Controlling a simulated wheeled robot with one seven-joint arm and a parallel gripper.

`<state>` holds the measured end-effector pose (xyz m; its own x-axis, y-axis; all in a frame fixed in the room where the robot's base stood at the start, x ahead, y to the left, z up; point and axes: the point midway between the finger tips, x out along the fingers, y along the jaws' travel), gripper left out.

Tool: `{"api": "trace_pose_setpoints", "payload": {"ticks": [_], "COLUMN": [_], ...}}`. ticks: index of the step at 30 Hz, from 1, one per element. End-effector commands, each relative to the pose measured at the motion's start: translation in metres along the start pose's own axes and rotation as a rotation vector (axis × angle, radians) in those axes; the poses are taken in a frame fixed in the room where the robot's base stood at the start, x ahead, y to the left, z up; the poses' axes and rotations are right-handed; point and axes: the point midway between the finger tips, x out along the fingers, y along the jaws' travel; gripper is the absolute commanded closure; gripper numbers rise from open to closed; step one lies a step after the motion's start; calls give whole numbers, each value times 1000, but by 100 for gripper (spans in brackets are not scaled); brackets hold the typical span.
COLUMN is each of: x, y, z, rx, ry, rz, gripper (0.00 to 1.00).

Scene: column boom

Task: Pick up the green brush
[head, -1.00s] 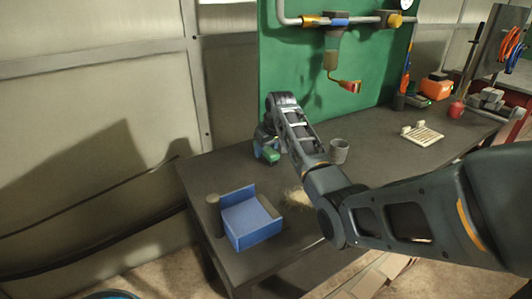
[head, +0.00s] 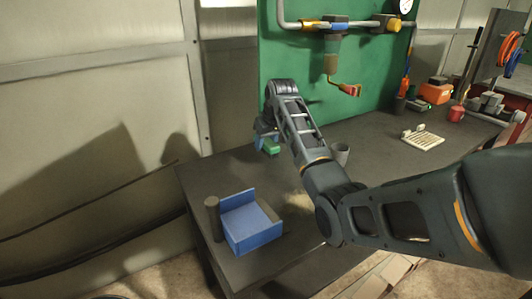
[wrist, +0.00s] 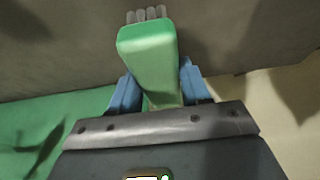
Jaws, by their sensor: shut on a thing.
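In the head view the green brush (head: 270,146) shows below my gripper (head: 264,138) near the back left of the dark table. Most of the fingers are hidden there by my arm. The brush looks a little above the table top, though the gap is hard to judge.
A blue open bin (head: 250,226) and a dark cylinder (head: 213,218) stand at the table's (head: 310,243) front left. A grey cup (head: 340,153) stands behind my arm. A green board (head: 300,65) with pipes rises behind. A pale slatted rack (head: 422,140) lies to the right.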

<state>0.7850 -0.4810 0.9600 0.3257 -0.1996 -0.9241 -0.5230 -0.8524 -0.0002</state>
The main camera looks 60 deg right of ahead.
Motion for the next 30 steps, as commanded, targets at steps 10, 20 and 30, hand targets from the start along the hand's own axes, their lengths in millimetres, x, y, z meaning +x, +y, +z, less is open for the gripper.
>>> {"api": "trace_pose_setpoints", "payload": {"ticks": [10, 20, 30], "x": [-66, -101, -105], "y": [40, 60, 62], "z": [40, 62, 64], "rx": [2, 0, -1], "ry": [5, 1, 1], "rz": [2, 0, 0], "gripper": [86, 86, 86]}}
